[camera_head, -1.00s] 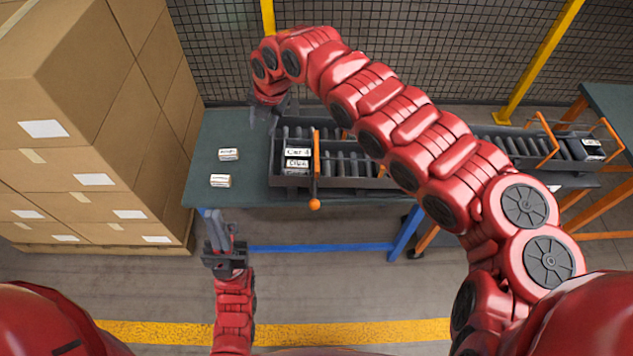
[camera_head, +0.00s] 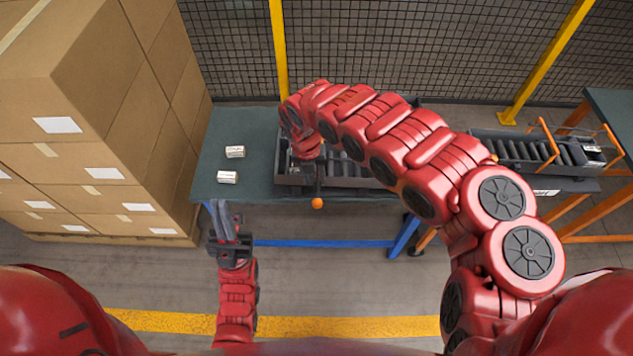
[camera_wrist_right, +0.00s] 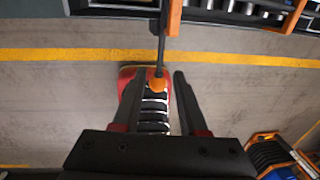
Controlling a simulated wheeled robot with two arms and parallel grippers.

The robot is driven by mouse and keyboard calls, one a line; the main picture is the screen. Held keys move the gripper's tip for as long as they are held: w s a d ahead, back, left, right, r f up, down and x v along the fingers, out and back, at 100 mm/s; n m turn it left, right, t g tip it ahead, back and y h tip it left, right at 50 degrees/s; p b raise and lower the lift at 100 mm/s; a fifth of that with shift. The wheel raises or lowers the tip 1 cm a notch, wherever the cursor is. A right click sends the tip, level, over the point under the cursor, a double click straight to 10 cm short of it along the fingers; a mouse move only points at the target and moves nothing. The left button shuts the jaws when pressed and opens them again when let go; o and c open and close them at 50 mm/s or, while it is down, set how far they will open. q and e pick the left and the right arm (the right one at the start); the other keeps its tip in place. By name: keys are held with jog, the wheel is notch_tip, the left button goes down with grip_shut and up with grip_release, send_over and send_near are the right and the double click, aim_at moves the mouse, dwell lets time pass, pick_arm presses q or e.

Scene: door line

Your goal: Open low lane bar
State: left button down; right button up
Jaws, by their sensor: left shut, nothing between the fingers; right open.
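The low lane bar shows in the right wrist view as an orange bar (camera_wrist_right: 174,16) with a dark rod ending in an orange knob (camera_wrist_right: 158,84). In the head view the knob (camera_head: 317,203) hangs at the table's front edge; my right arm hides most of the bar. My right gripper (camera_head: 312,186) points down just above the knob, partly hidden by its own wrist. In the wrist view its open fingers (camera_wrist_right: 157,76) lie either side of the knob; I cannot tell the depth gap. My left gripper (camera_head: 226,208) is shut and empty before the table's left front.
A roller lane (camera_head: 360,170) runs under my right arm. Another lane (camera_head: 515,148) with an orange bar (camera_head: 548,140) is at right. Stacked cartons (camera_head: 120,130) stand left.

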jog(key=shift+d+f, duration=0.15)
jog(key=shift+f, duration=1)
jog(key=shift+d+f, duration=0.15)
jog(key=shift+f, duration=1)
grip_shut()
